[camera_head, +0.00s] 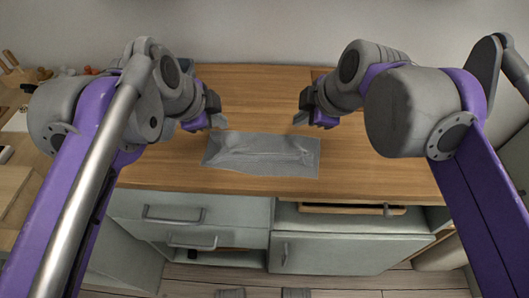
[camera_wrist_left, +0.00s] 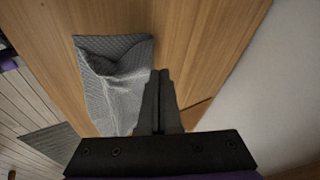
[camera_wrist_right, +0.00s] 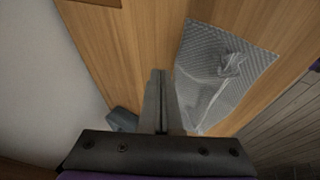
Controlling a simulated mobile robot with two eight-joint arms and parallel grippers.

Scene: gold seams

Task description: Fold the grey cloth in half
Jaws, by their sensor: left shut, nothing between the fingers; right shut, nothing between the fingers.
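The grey cloth (camera_head: 262,160) lies on the wooden counter as a wide strip, with raised wrinkles along its far edge and a bump at its far left corner. It also shows in the left wrist view (camera_wrist_left: 112,90) and the right wrist view (camera_wrist_right: 215,85), with a bunched fold on its surface. My left gripper (camera_head: 217,122) is shut and empty, above the counter by the cloth's far left corner. My right gripper (camera_head: 300,119) is shut and empty, just beyond the cloth's far right corner. Both wrist views show the fingertips together, with no cloth between them.
A wall (camera_head: 265,30) stands behind. Small items (camera_head: 70,72) sit at the far left.

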